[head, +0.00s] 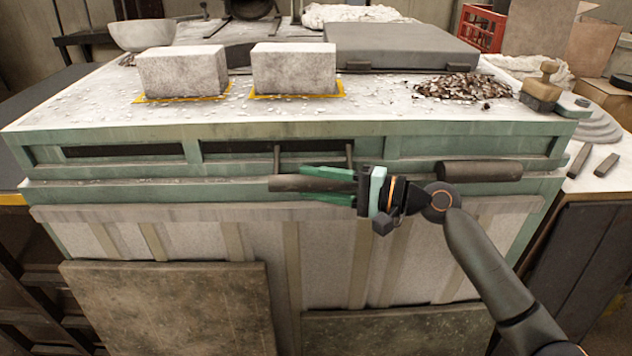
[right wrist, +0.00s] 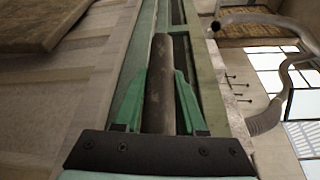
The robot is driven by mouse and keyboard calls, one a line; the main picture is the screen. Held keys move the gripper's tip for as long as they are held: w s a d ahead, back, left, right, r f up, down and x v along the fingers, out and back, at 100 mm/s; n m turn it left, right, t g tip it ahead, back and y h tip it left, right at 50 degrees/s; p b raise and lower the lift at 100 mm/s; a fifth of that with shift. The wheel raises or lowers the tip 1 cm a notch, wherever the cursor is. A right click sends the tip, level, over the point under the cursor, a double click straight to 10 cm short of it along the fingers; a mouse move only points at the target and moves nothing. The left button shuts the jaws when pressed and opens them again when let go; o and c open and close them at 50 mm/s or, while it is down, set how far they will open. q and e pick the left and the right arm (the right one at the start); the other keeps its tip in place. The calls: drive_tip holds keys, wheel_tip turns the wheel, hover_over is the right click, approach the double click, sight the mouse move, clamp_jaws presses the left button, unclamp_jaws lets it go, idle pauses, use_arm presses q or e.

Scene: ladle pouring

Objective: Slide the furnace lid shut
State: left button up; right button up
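A flat dark grey slab, seemingly the furnace lid (head: 400,42), lies on the white furnace top (head: 210,110) at the back, right of middle. A dark patch shows left of it, partly hidden by pale blocks; I cannot tell if it is the opening. A dark round handle bar (head: 285,184) hangs on two short rods at the green front. My right gripper (head: 325,185) has one finger above and one below this bar. In the right wrist view the bar (right wrist: 159,75) runs lengthwise between the fingers, which appear to press on it. My left gripper is not in view.
Two pale blocks (head: 183,72) (head: 295,69) stand in yellow outlines on the top. A heap of brown chips (head: 465,88) and a wooden-handled tool (head: 542,88) are at right. Another dark bar (head: 480,171) is on the front. Dark panels (head: 170,305) stand below.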

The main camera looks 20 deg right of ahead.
clamp_jaws()
idle(0.9)
